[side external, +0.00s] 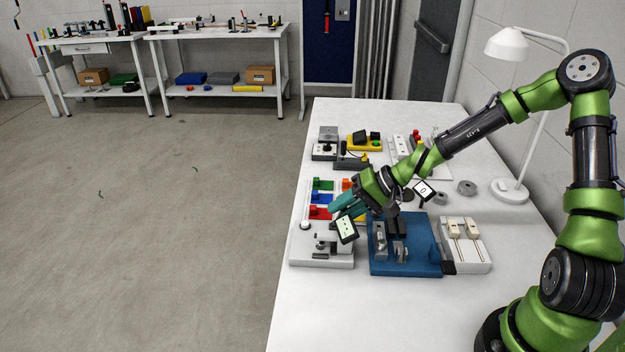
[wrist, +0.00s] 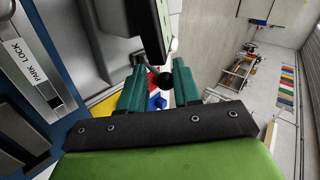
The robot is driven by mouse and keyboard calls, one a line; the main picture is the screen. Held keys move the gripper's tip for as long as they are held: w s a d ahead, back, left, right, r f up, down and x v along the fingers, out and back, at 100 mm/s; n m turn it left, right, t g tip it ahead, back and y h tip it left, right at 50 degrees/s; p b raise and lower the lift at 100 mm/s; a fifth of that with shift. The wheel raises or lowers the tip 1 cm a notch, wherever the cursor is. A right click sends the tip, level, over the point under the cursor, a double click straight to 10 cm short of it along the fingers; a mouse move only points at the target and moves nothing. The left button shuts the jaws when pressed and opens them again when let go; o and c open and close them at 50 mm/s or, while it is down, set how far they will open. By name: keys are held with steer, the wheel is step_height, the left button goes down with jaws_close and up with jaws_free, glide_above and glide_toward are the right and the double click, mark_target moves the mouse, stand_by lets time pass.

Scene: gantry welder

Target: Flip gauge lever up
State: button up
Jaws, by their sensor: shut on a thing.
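The gauge (side external: 346,229) has a tilted pale face in a black frame and stands on a white base (side external: 301,256) near the table's left front edge. Its lever ends in a black ball knob (wrist: 164,81) in the wrist view; a short rod runs from it toward the grey housing (wrist: 106,50). My gripper (side external: 340,205) has teal fingers and reaches in from the right, just above the gauge. In the wrist view, my gripper (wrist: 162,74) has a finger on each side of the knob and is shut on it. The side view hides the lever behind the fingers.
A blue fixture (side external: 420,262) with metal parts stands right of the gauge, with a white slider unit (side external: 474,266) beyond it. Coloured blocks (side external: 322,198) sit behind the gauge. A lamp (side external: 511,190) stands at the back right. The front table area is clear.

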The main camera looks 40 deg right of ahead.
steer(key=shift+w+a+r, duration=0.15)
steer(key=shift+a, duration=0.15)
steer(key=o, duration=1)
steer(key=shift+d, duration=0.1)
steer(key=shift+s+d+r, duration=0.15)
steer(key=shift+s+d, duration=0.2)
steer(key=shift+s, duration=0.05)
steer(key=v, duration=1.6)
